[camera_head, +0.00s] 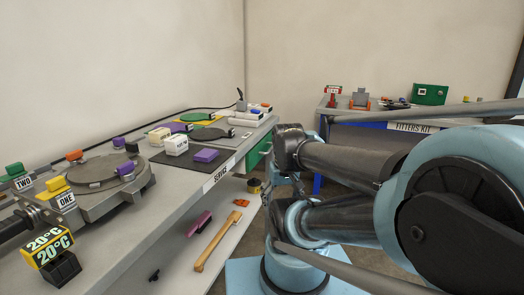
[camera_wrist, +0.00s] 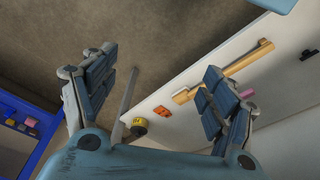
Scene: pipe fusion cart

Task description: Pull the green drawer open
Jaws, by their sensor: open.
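The green drawer (camera_head: 257,151) shows as a green front under the top of the left bench, near its far end. My arm partly covers that area in the head view, and I cannot tell whether the drawer is fully shut. My gripper (camera_wrist: 160,85) is open and empty in the wrist view, with its two fingers wide apart. It points down toward the floor and the lower shelf. The drawer does not show in the wrist view. In the head view the gripper is mostly hidden by my arm, close to the drawer's right.
The bench's lower shelf (camera_head: 225,245) holds a wooden-handled tool (camera_head: 217,242), a purple brush (camera_head: 199,223) and a yellow tape roll (camera_wrist: 139,127). Clamps and blocks crowd the bench top. The fitters kit table (camera_head: 350,125) stands at the back right. Floor shows between them.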

